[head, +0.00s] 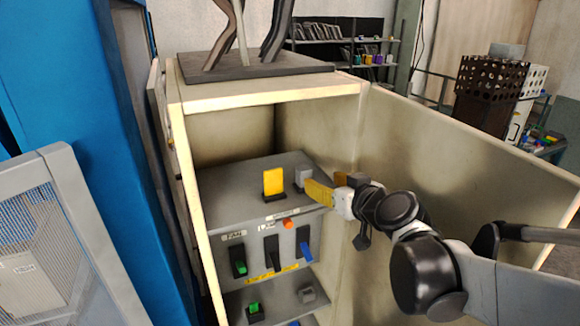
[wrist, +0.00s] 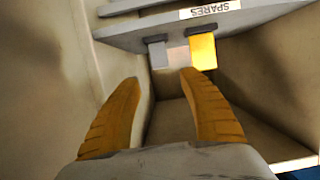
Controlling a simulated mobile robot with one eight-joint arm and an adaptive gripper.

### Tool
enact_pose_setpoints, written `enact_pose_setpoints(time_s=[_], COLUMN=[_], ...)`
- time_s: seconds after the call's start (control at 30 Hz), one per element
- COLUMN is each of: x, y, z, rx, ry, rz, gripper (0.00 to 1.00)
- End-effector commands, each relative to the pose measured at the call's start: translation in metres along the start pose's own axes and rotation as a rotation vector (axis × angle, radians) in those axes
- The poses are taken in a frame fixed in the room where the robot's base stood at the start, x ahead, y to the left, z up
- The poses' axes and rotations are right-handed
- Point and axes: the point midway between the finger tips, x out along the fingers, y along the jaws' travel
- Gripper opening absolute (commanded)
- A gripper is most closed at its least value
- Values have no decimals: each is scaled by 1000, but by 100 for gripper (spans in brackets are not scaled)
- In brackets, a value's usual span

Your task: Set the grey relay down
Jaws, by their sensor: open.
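The grey relay (head: 304,178) stands upright on the cabinet's upper shelf, to the right of a yellow relay (head: 274,182). In the wrist view the grey relay (wrist: 158,54) hangs upside down in the picture beyond my fingertips, with the yellow relay (wrist: 203,51) to its right. Both sit at dark bases. My gripper (head: 316,190) is open, with its orange fingers beside the grey relay at the shelf's right. In the wrist view my gripper (wrist: 160,80) has nothing between its fingers, and a gap shows between them and the relay.
The cabinet's right side wall (head: 430,160) stands close to my arm. A panel below the shelf holds green, black and blue switches (head: 271,252). A lower shelf (head: 275,303) carries a green and a grey piece. A SPARES label (wrist: 210,9) is on the shelf edge.

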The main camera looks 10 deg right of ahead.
Motion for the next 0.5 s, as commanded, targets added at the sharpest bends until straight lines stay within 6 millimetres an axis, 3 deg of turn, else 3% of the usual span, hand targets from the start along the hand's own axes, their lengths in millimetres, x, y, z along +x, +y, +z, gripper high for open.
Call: enact_pose_setpoints(time_s=[0.17,0.3,0.5], x=[-27,-77,-146], y=[-31,-64,-62], z=[22,75,138], rx=[16,52,99], ry=[-112,-341,-590], rz=[-46,-50,89], gripper=[49,49,49])
